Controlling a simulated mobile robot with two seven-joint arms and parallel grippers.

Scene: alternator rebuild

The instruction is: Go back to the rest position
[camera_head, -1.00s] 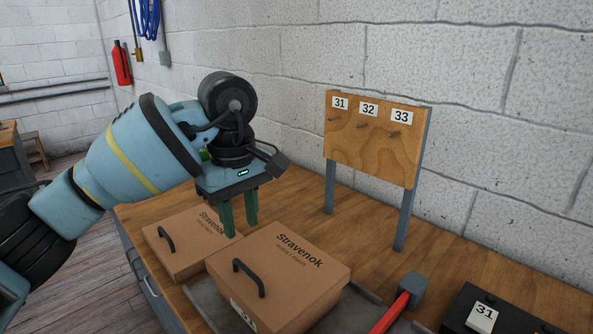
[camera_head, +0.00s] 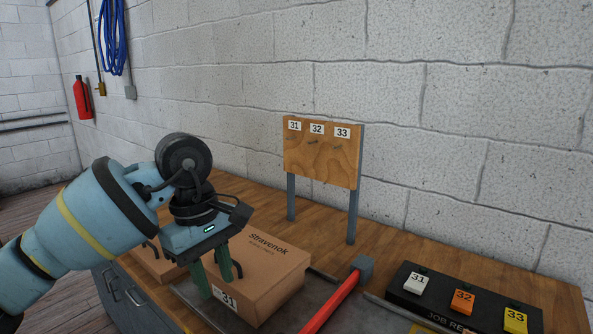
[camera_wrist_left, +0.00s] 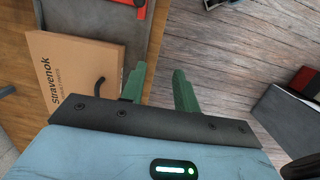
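My left gripper (camera_head: 212,277) hangs in front of the nearer Stravenok box in the head view, its two green fingers pointing down. In the left wrist view the fingers (camera_wrist_left: 158,92) are apart with nothing between them. The brown cardboard box (camera_head: 270,276) bears a 31 label and a dark handle; it also shows in the left wrist view (camera_wrist_left: 75,78). A second box (camera_head: 152,266) is mostly hidden behind my left arm. My right gripper is not in view.
A wooden board (camera_head: 322,160) on two posts carries numbers 31, 32 and 33. A black rack (camera_head: 440,304) holds numbered tags at the right.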

